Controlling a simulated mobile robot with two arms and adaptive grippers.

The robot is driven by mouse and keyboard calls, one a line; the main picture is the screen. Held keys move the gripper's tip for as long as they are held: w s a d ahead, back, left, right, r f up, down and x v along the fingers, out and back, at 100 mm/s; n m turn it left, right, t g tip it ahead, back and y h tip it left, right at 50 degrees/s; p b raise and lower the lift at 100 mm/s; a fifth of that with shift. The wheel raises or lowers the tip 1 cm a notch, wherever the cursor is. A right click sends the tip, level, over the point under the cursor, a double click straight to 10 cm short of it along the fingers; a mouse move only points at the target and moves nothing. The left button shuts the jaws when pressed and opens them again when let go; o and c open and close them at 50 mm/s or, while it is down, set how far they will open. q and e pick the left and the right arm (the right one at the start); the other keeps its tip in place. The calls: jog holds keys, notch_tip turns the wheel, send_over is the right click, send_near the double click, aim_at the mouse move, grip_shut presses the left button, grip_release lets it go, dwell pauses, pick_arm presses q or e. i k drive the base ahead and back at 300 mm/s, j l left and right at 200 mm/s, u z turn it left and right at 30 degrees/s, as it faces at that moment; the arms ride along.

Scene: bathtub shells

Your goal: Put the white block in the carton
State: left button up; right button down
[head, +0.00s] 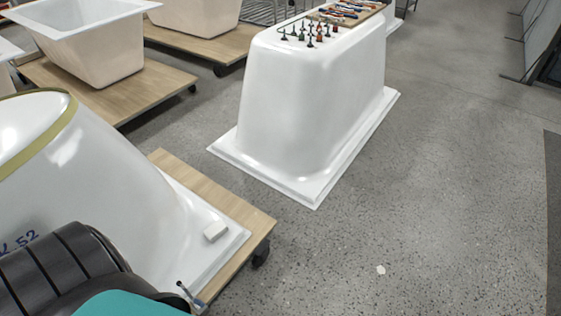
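The white block (215,231) is a small pale rectangular piece. It lies on the flat white rim of an upturned bathtub shell (120,200) at the left, near the rim's right corner. No gripper touches the block. I cannot make out a carton in this view. Neither my left nor my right gripper is in view.
The near shell rests on a wooden dolly (262,222) with black wheels. Another upturned white shell (310,100) stands in the middle, with small dark pegs and tools on top. More shells on dollies stand at the back left. The grey floor (440,190) at the right is mostly clear.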

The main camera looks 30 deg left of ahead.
aim_at(219, 229)
jog(key=i+l, duration=0.1)
jog(key=i, duration=1.4)
jog(key=i+u, duration=0.6)
jog(key=u, duration=0.2)
jog(key=i+l+u, duration=0.15)
jog(key=u, duration=0.25)
jog(key=i, duration=0.1)
